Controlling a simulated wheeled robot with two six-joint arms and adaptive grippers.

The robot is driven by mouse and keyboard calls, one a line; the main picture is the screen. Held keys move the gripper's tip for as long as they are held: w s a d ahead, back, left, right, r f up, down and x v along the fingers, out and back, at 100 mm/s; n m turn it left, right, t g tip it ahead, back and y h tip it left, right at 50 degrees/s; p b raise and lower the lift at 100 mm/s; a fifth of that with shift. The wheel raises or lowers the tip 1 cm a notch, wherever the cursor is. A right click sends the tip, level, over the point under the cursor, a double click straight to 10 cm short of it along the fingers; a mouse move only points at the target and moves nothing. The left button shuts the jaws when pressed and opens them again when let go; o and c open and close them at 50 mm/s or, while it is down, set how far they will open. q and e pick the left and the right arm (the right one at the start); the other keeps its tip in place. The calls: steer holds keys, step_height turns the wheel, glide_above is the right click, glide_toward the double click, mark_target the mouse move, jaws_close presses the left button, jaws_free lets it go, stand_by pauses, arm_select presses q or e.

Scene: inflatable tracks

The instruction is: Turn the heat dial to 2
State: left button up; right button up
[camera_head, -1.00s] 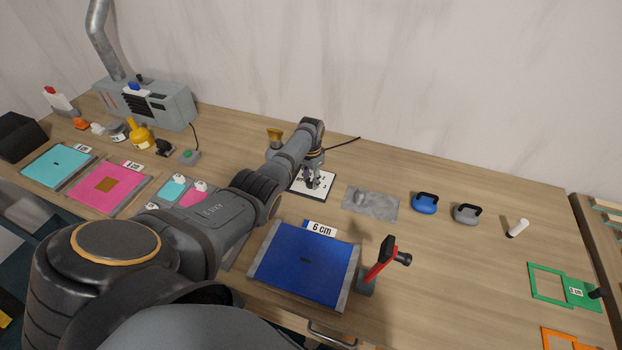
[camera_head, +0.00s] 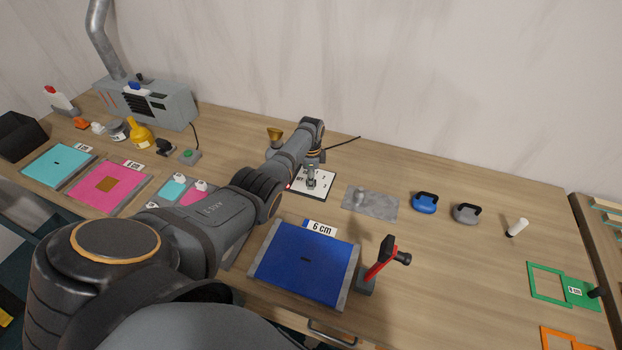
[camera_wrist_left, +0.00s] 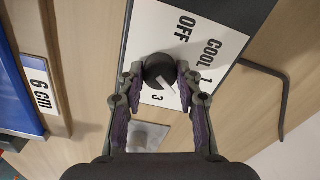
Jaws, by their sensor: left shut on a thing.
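The heat dial (camera_wrist_left: 160,70) is a dark round knob with a white pointer line, on a white panel (camera_wrist_left: 205,35) marked OFF, COOL, 1 and 3. In the left wrist view my left gripper (camera_wrist_left: 160,80) is shut on the dial, one finger on each side. The pointer slants toward the lower right, between the 1 and the 3; the figure 2 is not visible, likely behind a finger. In the head view the panel (camera_head: 325,183) lies on the table and my left gripper (camera_head: 311,178) points down onto it. My right gripper is not in view.
A grey metal plate with a peg (camera_head: 370,204) lies right of the panel, then blue (camera_head: 425,203) and grey (camera_head: 467,213) handled pieces. A blue 6 cm mat (camera_head: 303,268) and a red-handled tool (camera_head: 381,260) are in front.

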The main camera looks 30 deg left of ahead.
arm_select(q)
steer(key=shift+m, duration=0.4)
steer(key=o, duration=1.1)
steer(key=shift+o, duration=0.2)
step_height(320, 180, up, 12)
